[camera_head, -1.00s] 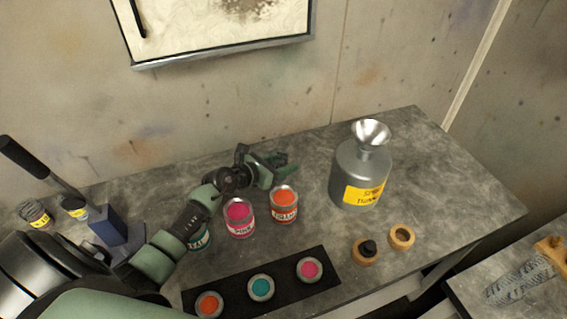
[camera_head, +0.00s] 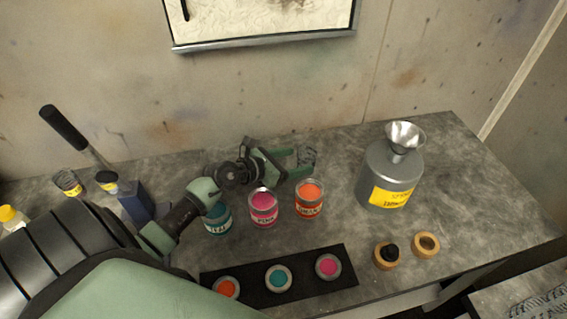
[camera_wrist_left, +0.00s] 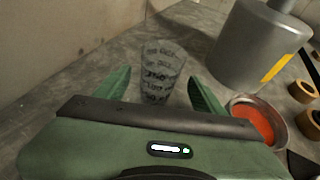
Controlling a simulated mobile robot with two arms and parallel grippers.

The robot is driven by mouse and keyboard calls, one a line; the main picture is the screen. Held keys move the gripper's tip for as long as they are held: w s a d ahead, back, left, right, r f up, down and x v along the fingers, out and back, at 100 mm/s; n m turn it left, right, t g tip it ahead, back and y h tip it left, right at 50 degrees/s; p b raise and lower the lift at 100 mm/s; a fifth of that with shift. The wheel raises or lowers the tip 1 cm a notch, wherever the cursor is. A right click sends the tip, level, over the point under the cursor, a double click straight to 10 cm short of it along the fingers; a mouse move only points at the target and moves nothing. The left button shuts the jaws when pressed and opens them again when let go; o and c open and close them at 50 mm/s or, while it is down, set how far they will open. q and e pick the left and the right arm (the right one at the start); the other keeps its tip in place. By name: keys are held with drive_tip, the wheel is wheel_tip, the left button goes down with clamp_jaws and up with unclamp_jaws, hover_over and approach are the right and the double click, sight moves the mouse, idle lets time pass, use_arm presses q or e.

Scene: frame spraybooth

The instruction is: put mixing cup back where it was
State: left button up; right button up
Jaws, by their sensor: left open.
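The mixing cup (camera_wrist_left: 160,72) is clear, with dark printed measuring marks. It stands upright on the grey bench in the left wrist view, between and just beyond the two green fingertips. In the head view the cup (camera_head: 307,155) shows small and faint at the fingertips, behind the orange paint can. My left gripper (camera_head: 295,157) is open and points right; its fingers lie either side of the cup in the left wrist view (camera_wrist_left: 160,92). The cup's lowest part is partly hidden by the gripper body. My right gripper is out of view.
Teal (camera_head: 217,219), pink (camera_head: 264,208) and orange (camera_head: 310,199) cans stand in front of the left gripper. A grey thinner bottle (camera_head: 389,176) with a funnel (camera_head: 404,136) stands right. A black strip (camera_head: 308,290) holds colour lids. Bench (camera_head: 480,190) is clear far right.

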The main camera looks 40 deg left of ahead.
use_arm(q)
drive_tip(key=v, duration=0.5)
drive_tip(key=shift+w, duration=0.1)
idle(0.3)
